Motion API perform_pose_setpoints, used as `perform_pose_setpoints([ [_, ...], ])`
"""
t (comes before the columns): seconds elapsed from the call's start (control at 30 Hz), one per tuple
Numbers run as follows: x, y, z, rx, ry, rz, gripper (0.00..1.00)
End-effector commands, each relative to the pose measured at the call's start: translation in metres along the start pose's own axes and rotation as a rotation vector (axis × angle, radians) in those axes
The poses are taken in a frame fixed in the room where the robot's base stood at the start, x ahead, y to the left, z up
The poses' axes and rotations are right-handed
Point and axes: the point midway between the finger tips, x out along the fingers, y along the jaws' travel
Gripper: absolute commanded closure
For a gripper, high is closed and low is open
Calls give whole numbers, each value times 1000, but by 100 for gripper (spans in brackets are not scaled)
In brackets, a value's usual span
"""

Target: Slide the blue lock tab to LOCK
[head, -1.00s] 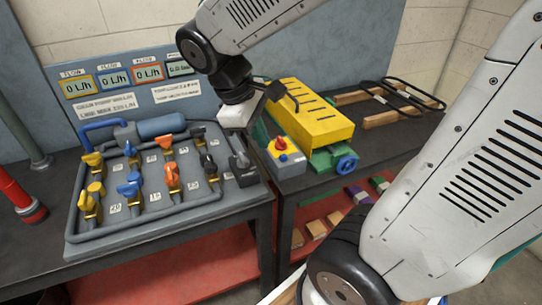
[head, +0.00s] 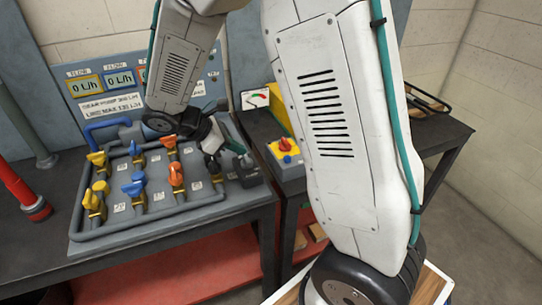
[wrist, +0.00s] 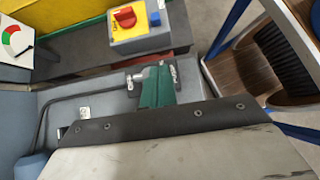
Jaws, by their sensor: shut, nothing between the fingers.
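A small blue piece (wrist: 153,18) sits beside a red knob (wrist: 126,16) on the yellow and grey switch box (wrist: 128,42) in the wrist view. I cannot tell whether it is the lock tab, and no LOCK marking is readable. The red knob also shows in the head view (head: 285,144). My gripper (wrist: 153,68) shows as green fingers over the grey panel, below the switch box in the picture. It is shut and empty.
The grey valve panel (head: 150,226) carries several yellow, blue and orange valves. A dark lever box (head: 246,166) stands at its right end. A gauge (head: 256,99) is behind. My arm hides much of the right bench. A brush (wrist: 282,50) lies right in the wrist view.

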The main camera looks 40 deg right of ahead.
Motion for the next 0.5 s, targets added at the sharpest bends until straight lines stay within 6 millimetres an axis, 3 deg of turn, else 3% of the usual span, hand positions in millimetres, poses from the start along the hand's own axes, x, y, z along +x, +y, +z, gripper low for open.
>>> perform_pose_setpoints([
  [0.17, 16, -1, 0, -1, -2, -5, 100],
  [0.5, 87, -1, 0, -1, -1, -6, 100],
])
